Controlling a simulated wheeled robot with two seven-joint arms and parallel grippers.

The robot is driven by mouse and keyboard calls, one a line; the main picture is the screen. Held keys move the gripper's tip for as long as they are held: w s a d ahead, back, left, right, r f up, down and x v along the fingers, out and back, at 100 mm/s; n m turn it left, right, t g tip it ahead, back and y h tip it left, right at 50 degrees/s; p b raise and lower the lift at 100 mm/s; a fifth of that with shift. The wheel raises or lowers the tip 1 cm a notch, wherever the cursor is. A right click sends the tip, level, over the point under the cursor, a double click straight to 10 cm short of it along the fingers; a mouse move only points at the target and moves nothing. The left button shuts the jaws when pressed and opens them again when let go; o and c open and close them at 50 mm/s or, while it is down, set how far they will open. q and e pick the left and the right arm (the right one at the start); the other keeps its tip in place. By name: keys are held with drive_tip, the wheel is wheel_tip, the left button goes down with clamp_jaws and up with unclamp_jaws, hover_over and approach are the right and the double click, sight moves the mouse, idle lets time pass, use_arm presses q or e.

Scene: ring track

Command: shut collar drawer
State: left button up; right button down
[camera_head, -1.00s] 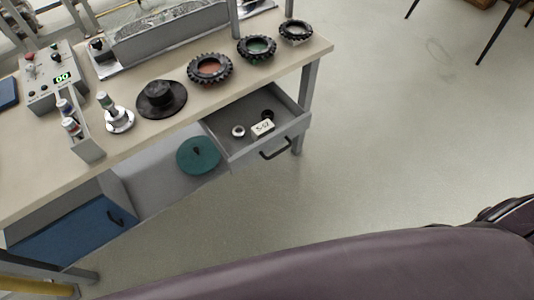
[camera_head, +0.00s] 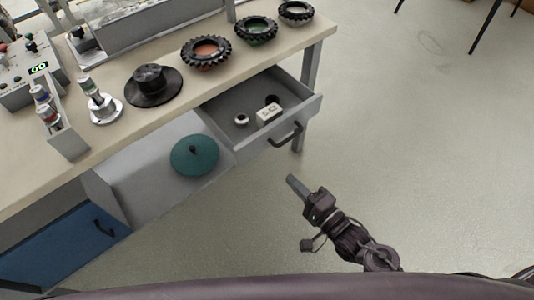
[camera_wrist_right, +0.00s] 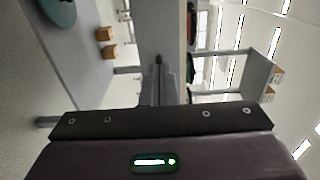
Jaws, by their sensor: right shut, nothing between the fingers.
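The collar drawer (camera_head: 262,142) is a grey drawer under the right end of the workbench, pulled open, with a dark bar handle (camera_head: 285,135) on its front. Inside lie a white block (camera_head: 268,113) with dark marking, a small pale ring (camera_head: 241,119) and a dark ring, partly hidden behind the block. My right gripper (camera_head: 292,180) is shut and empty, in front of and below the drawer handle, apart from it. In the right wrist view its fingers (camera_wrist_right: 158,75) show close together. My left gripper is not in view.
On the bench (camera_head: 133,117) stand several black toothed rings, a black hub (camera_head: 152,84) and a small post on a flange (camera_head: 100,103). A teal disc (camera_head: 195,155) lies on the grey surface left of the drawer. A blue drawer (camera_head: 65,248) is at lower left. Floor ahead is clear.

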sight(258, 146)
drive_tip(key=x, duration=1.1)
drive_tip(key=shift+w+a, duration=0.3)
drive_tip(key=shift+w, duration=0.1)
